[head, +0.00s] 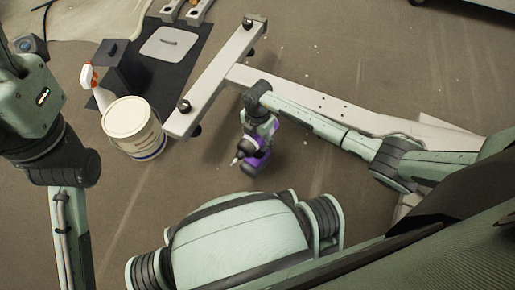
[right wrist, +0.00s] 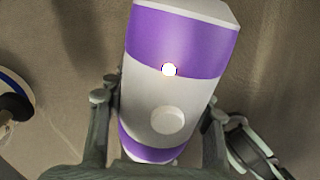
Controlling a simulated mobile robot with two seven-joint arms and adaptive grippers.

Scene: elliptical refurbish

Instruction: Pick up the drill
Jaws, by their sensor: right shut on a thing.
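The drill (head: 255,160) is purple, white and dark and shows below the end of my right arm in the head view. My right gripper (head: 258,141) reaches down onto it and partly hides it. In the right wrist view the drill's purple and white body (right wrist: 178,45) fills the middle, with a round white button-like spot on it. The right gripper's fingers (right wrist: 160,125) are on both sides of it, shut on it. I cannot tell whether the drill touches the floor. My left arm is at the left of the head view, but its gripper is not visible.
A white bucket (head: 133,127) stands to the left, near a spray bottle (head: 89,78) and a dark box (head: 120,68) by a black mat (head: 190,62). A grey metal frame with casters (head: 215,80) lies beyond the drill. Brown floor around the drill is mostly clear.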

